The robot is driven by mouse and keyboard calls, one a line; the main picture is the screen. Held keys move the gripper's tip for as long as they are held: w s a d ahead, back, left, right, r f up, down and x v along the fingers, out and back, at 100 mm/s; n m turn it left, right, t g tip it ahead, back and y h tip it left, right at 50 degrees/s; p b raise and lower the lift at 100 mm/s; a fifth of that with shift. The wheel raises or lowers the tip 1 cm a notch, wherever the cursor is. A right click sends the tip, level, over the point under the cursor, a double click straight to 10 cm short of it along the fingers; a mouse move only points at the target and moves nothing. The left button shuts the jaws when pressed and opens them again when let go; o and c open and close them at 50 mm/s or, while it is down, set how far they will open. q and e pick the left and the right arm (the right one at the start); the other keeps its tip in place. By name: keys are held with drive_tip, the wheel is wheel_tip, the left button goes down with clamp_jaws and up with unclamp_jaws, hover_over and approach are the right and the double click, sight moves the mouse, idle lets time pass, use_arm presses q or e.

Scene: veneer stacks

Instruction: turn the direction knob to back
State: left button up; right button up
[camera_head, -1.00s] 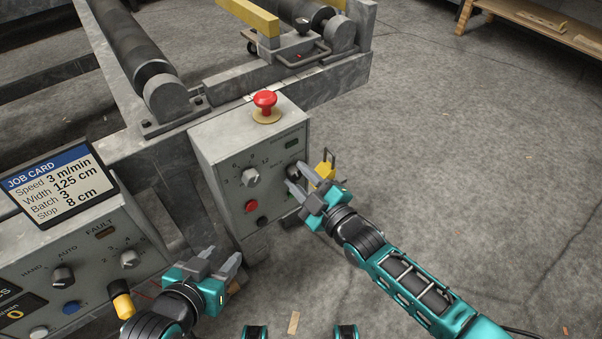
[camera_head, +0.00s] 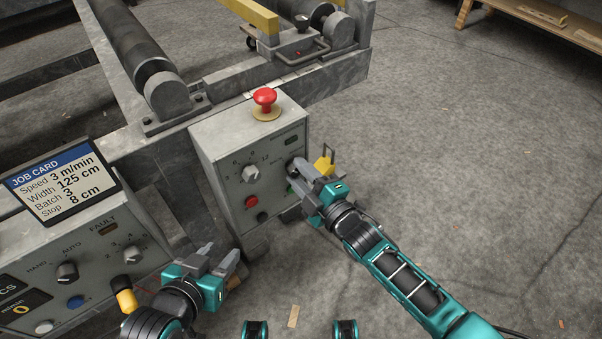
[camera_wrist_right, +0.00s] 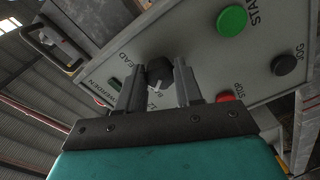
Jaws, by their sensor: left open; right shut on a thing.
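The direction knob (camera_wrist_right: 158,74) is dark with a light pointer mark, on the front of the grey control box (camera_head: 222,160). My right gripper (camera_head: 303,172) is shut on it, with one finger on each side in the right wrist view (camera_wrist_right: 178,84). The fingers cover most of the knob in the head view. Lettering beside it is partly hidden; "BA" shows near the pointer. My left gripper (camera_head: 222,262) is open and empty, low in front of the lower-left console (camera_head: 128,232).
A red mushroom button (camera_head: 265,98) tops the box. A numbered knob (camera_head: 250,174), a red button (camera_head: 251,201) and a green button (camera_wrist_right: 232,20) share its front. A yellow part (camera_head: 324,166) juts out beside my right gripper. Open floor (camera_head: 460,180) lies right.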

drive_tip(key=shift+f, duration=0.1)
drive_tip(key=o, duration=1)
drive_tip(key=shift+o, duration=0.2)
drive_tip(key=p+v, duration=0.3)
drive_tip(key=v, duration=1)
